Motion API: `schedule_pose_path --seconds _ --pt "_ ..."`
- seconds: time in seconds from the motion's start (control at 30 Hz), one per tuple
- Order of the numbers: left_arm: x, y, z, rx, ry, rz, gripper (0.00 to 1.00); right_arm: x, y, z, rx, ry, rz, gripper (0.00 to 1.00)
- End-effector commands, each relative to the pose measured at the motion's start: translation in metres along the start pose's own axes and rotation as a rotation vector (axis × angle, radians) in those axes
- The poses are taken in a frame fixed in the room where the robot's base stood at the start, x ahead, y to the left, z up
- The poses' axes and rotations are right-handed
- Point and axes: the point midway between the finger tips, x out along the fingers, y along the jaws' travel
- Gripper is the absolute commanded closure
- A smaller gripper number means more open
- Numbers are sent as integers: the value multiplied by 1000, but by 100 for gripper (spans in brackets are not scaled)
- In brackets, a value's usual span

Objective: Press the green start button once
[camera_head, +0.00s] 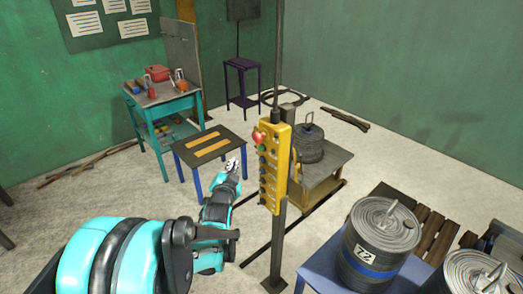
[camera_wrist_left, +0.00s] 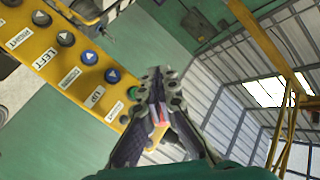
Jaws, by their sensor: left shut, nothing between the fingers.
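A yellow push-button box (camera_head: 282,165) hangs upright on a dark pole, with a red mushroom button (camera_head: 259,137) near its top and a column of small buttons below. In the left wrist view the yellow box (camera_wrist_left: 75,85) runs diagonally, with dark and blue buttons and labels such as LEFT and UP. A green button (camera_wrist_left: 133,92) shows there at the box's lower end, right beside my left gripper (camera_wrist_left: 160,90), which partly covers that area. In the head view my left gripper (camera_head: 235,166) is shut and empty, left of the box. Contact cannot be told. My right gripper is out of view.
A low table (camera_head: 208,147) with tan strips and a teal workbench (camera_head: 165,104) stand behind my left arm. Grey ribbed drums, one marked 72 (camera_head: 372,252), stand at the right. Another ribbed drum (camera_head: 309,146) sits behind the box.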

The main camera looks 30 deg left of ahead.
Motion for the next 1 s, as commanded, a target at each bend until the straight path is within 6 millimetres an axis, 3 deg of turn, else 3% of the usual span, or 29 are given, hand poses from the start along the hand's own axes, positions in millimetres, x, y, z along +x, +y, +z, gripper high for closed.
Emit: schedule_pose_path --seconds 0.27,0.7,1.0 --pt "12 10 -9 2 1 3 100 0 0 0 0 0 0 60" --pt "51 38 -37 1 1 3 100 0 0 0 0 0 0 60" --pt "61 45 -45 0 0 1 100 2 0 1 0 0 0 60"
